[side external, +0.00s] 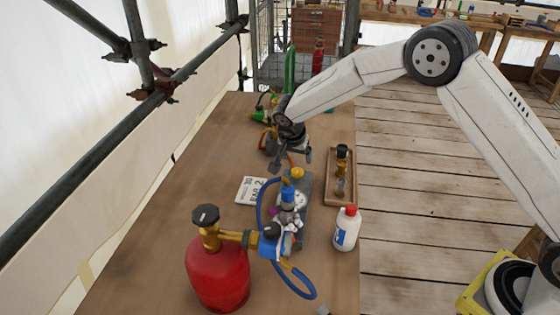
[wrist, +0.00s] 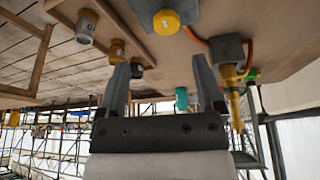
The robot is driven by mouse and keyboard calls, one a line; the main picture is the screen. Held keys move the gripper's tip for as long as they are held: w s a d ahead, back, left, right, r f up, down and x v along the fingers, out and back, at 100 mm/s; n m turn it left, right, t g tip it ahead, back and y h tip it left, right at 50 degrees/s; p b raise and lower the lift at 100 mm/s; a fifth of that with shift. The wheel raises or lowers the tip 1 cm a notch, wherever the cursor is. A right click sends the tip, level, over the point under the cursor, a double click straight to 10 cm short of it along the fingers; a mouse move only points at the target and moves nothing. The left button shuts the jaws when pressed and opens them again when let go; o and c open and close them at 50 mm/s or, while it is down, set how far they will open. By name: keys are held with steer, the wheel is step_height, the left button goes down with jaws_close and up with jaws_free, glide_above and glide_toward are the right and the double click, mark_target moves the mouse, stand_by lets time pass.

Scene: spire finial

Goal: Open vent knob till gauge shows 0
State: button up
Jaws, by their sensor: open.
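My gripper (side external: 291,160) is open and empty above the bench; in the wrist view its two fingers (wrist: 160,75) stand apart with nothing between them. A yellow knob (side external: 297,172) sits on the far end of a grey base, just below and beyond the fingers' reach. In the wrist view a yellow faceted knob (wrist: 166,20) on a grey plate is at the top, apart from the fingertips. I cannot tell for sure that it is the vent knob. A pale round gauge-like part (side external: 290,199) is on the same base, partly covered by blue fittings; its reading is too small to tell.
A red cylinder (side external: 218,272) with a black knob and a blue hose stands in front. A printed card (side external: 251,190) lies left of the base. A white bottle (side external: 346,230) and a wooden tray (side external: 329,192) with a brass fitting are to the right.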

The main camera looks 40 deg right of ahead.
mark_target(297, 171)
steer(key=shift+w+a+f+m, duration=0.1)
steer(key=shift+w+f+m, duration=0.2)
steer(key=shift+w, duration=0.2)
steer(key=shift+x, duration=3.9)
steer(key=shift+r, duration=0.1)
jaws_close()
